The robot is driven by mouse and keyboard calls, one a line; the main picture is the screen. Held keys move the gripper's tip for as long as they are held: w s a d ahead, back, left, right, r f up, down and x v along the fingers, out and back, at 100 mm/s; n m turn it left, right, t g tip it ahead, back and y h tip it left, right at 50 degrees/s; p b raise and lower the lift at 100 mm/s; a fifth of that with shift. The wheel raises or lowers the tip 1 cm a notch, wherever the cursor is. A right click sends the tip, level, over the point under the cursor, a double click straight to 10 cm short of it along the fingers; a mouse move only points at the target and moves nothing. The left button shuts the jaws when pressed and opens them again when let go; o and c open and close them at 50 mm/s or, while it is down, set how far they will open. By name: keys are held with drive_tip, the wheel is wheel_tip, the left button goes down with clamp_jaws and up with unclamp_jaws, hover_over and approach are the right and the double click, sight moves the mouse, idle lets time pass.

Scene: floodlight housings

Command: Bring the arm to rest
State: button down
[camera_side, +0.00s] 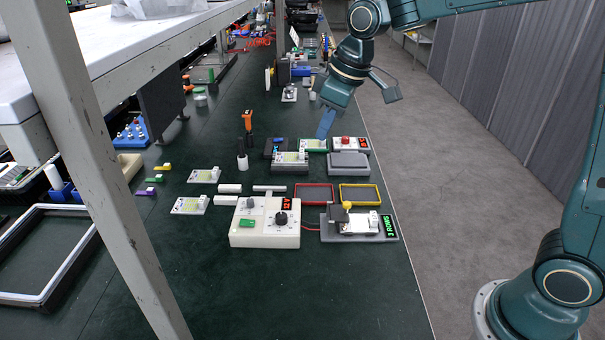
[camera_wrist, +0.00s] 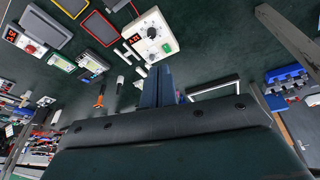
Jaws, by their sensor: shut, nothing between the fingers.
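My gripper (camera_side: 325,124) hangs in the air over the back part of the green bench in the side view, its blue fingers pointing down. The fingers are together with nothing between them. In the wrist view the shut fingers (camera_wrist: 158,86) show at the middle, in front of the dark bench top. In the side view the fingertips appear just above a green-edged board (camera_side: 312,145) and look apart from it. The arm reaches in from the upper right.
A white box with a dial (camera_side: 265,222) and a grey fixture with a green display (camera_side: 389,226) stand at the front. Behind them lie a red-rimmed tray (camera_side: 314,194), a yellow-rimmed tray (camera_side: 360,194) and a red-button box (camera_side: 350,144). The bench's front is clear.

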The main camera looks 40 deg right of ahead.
drive_tip(key=s+d+m+t, duration=0.1)
drive_tip(key=s+d+m, duration=0.1)
drive_tip(key=s, duration=1)
drive_tip(key=s+d+m+t+h, duration=0.1)
drive_tip(key=s+d+m, duration=0.1)
drive_tip(key=s, duration=1.1)
drive_tip(key=shift+d+r+m, duration=0.2)
drive_tip(key=shift+r+m, duration=0.25)
drive_tip(key=shift+m, duration=0.25)
